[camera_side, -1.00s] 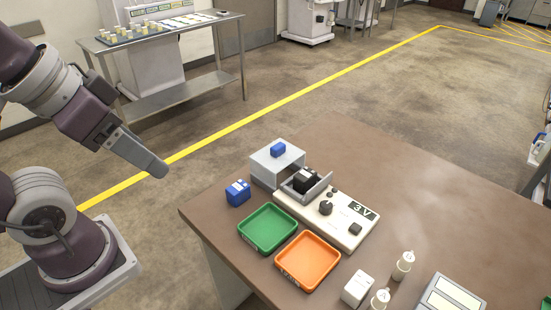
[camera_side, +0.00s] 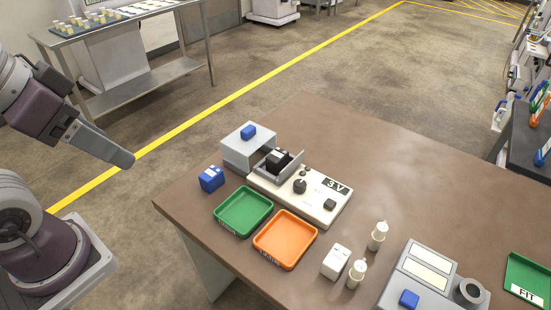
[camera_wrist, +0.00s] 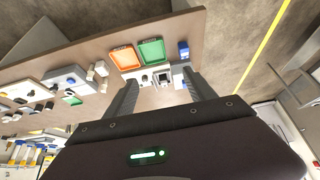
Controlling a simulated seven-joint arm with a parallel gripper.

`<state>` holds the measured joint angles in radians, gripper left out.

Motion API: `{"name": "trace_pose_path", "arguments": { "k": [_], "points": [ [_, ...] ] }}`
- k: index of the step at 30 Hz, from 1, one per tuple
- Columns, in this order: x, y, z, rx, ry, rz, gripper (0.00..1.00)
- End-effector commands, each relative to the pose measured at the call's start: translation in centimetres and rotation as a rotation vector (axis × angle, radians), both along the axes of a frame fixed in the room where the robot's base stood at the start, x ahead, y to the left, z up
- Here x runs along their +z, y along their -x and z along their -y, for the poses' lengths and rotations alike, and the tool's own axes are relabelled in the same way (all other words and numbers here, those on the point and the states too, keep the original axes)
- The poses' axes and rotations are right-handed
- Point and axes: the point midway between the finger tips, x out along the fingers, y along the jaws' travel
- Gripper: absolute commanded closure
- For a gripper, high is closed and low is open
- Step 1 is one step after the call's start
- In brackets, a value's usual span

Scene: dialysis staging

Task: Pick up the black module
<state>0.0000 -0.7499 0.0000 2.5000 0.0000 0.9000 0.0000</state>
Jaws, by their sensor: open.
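The black module (camera_side: 278,160) sits in a grey open holder (camera_side: 291,163) at the back end of a white panel marked "3V" (camera_side: 322,210), beside a grey box. My gripper (camera_side: 127,159) is left of the table in the side view, well apart from the module, pointing down to the right. In the wrist view my gripper (camera_wrist: 164,88) shows two spread fingers with nothing between them held. The module is too small to make out clearly in the wrist view.
A green tray (camera_side: 226,231) and an orange tray (camera_side: 268,258) lie in front. A white box (camera_side: 336,262) and bottles stand right. The table's far side is clear.

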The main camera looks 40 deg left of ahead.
Motion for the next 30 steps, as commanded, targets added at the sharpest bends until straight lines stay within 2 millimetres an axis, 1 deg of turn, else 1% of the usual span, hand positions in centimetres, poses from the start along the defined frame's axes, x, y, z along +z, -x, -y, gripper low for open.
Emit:
{"name": "trace_pose_path", "arguments": {
  "k": [11,12,14,15,23,25,26,29,30],
  "points": [
    [0.0,0.0,0.0,0.0,0.0,0.0,0.36],
    [0.0,0.0,0.0,0.0,0.0,0.0,0.38],
    [0.0,0.0,0.0,0.0,0.0,0.0,0.5],
    [0.0,0.0,0.0,0.0,0.0,0.0,0.53],
    [0.0,-0.1,0.0,0.0,0.0,0.001,0.53],
    [0.0,-1.5,0.1,-0.001,0.003,0.01,0.53],
    [-0.1,-2.7,0.1,-0.001,0.006,0.02,0.53],
    [-1.0,-9.4,0.5,0.002,0.019,0.085,0.53],
    [-1.8,-12.5,0.7,0.004,0.025,0.12,0.53]
  ]
}}
